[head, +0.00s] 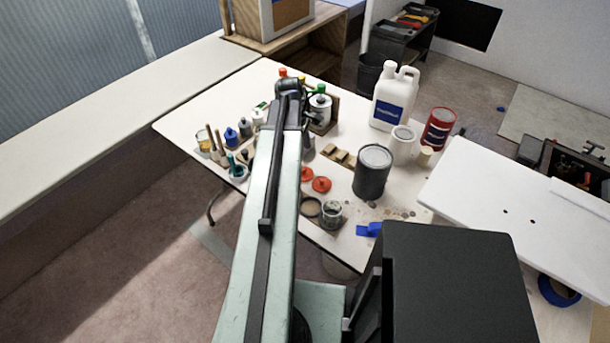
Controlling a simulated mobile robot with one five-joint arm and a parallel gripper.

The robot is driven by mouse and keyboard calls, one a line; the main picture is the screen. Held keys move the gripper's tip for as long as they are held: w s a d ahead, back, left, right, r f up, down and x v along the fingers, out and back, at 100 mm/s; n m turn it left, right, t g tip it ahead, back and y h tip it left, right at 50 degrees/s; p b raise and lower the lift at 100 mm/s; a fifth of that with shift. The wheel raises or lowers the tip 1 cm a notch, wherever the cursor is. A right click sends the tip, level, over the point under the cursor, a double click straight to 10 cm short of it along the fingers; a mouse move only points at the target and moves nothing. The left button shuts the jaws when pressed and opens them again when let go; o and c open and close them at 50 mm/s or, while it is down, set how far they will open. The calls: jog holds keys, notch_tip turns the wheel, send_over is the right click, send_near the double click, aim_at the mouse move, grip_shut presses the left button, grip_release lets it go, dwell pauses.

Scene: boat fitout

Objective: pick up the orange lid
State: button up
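Two orange-red lids lie flat near the front edge of the white table (400,185) in the head view, just right of my arm. The nearer orange lid (321,184) shows whole, with a small raised knob. The second orange lid (306,174) is partly hidden behind my arm. A small orange cap (283,72) also shows at the far side, just above the end of my arm; what it sits on is hidden. My arm reaches out over the table, and its far end hides my gripper, so I cannot see its fingers or anything in them.
Right of the lids stand a dark grey can (372,172) and a small glass jar (331,213). A white jug (394,98) and a red can (439,128) stand farther back. Several small bottles (231,136) crowd the left. A white board (510,195) lies at right.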

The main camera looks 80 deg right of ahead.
aim_at(305, 168)
jog(key=f+b, duration=0.8)
jog(key=shift+s+a, duration=0.15)
jog(key=shift+s, duration=0.25)
jog(key=shift+r, duration=0.2)
jog(key=c, duration=1.4)
